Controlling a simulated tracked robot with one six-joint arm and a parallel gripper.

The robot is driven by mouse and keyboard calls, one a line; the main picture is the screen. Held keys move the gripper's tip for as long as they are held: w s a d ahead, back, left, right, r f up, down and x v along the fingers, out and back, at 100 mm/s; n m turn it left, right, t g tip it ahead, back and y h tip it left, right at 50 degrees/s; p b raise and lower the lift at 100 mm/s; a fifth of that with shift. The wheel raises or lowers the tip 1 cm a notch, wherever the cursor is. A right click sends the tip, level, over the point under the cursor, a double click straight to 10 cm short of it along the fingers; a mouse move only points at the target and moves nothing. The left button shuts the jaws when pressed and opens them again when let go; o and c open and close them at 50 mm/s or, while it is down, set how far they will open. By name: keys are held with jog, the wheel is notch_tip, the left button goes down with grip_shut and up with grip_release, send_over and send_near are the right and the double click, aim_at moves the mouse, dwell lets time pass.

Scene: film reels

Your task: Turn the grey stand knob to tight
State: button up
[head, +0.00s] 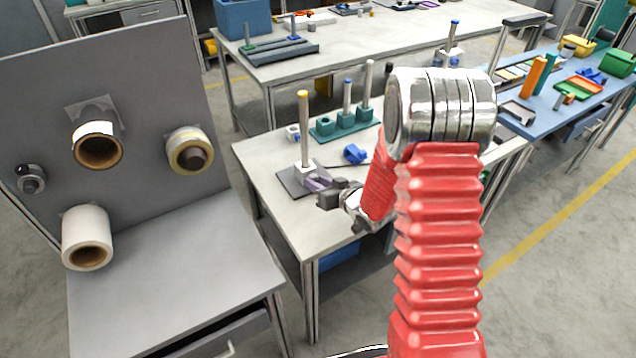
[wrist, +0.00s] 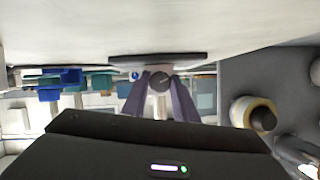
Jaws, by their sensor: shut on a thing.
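The stand has a dark base plate (head: 290,180) and an upright metal post (head: 304,135) with a yellow top, on the near light table. My gripper (head: 318,184) reaches in low from the right, beside the foot of the post. In the wrist view the round grey knob (wrist: 159,83) sits between the two purple fingertips of my gripper (wrist: 160,86), just by the dark base plate (wrist: 158,60). The fingers are shut on the knob. A thin pale line shows on the knob's face; its setting cannot be read. In the head view the fingers hide the knob.
A blue part (head: 355,154) lies right of the stand. Behind it is a teal rack (head: 345,124) with upright posts. A grey panel (head: 130,60) with several rolls stands at left. The table's front left corner is clear.

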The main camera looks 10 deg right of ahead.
jog(key=shift+d+m, duration=0.2)
jog(key=shift+m, duration=0.3)
jog(key=shift+y, duration=0.3)
jog(key=o, duration=1.1)
jog(key=shift+a, duration=0.1)
jog(key=shift+c, duration=0.2)
jog(key=v, duration=1.2)
jog(key=shift+s+d+r, duration=0.2)
jog(key=shift+d+r, duration=0.05)
jog(key=shift+s+d+r, duration=0.15)
jog(key=shift+s, duration=0.3)
